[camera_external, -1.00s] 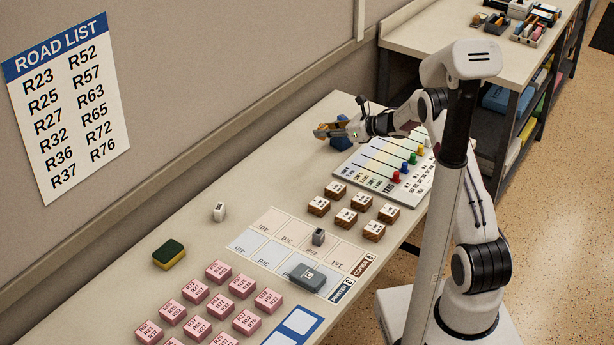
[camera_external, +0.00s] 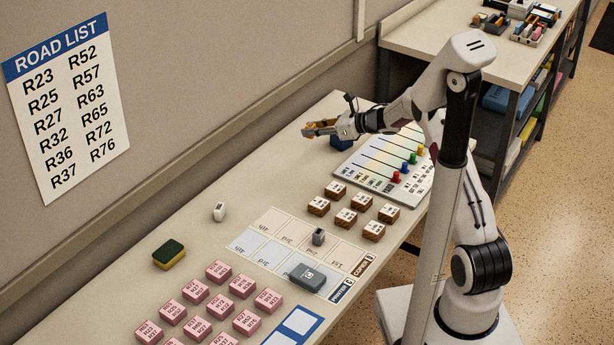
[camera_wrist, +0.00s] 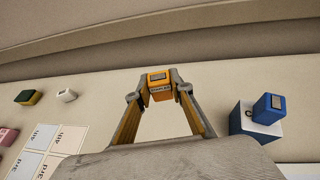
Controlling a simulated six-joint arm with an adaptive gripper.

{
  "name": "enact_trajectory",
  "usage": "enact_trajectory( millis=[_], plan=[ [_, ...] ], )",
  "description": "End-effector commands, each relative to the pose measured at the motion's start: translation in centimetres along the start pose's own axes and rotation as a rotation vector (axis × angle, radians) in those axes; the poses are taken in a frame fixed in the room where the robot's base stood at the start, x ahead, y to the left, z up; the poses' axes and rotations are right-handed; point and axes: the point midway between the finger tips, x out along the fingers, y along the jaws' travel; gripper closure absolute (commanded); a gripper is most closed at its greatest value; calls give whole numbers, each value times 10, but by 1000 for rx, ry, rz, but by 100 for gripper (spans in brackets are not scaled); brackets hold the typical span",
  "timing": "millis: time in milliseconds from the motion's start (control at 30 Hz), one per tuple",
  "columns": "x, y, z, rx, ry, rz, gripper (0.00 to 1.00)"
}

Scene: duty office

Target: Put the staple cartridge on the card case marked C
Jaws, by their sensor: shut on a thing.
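A dark grey flat case with a letter that looks like C (camera_external: 307,278) lies on the printed mat (camera_external: 262,258), well apart from my gripper. A blue box (camera_wrist: 246,122) with a partly hidden letter stands right of my gripper in the wrist view, with a smaller blue block (camera_wrist: 268,108) on top.
A small grey block (camera_external: 318,238) sits on the mat. A white block (camera_external: 219,212) and a sponge (camera_external: 169,255) lie to the left. Pink blocks (camera_external: 219,271), brown blocks (camera_external: 346,217) and a board with coloured pegs (camera_external: 385,165) take up other parts.

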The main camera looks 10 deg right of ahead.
Motion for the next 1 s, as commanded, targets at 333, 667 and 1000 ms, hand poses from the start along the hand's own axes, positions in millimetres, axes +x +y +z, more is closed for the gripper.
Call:
enact_trajectory(
  millis=[333, 667, 1000],
  plan=[
    [15, 112, 16, -83, 0, 204, 98],
    [0, 223, 7, -190, 0, 462, 98],
    [-44, 328, -15, -309, 0, 748, 98]
  ],
)
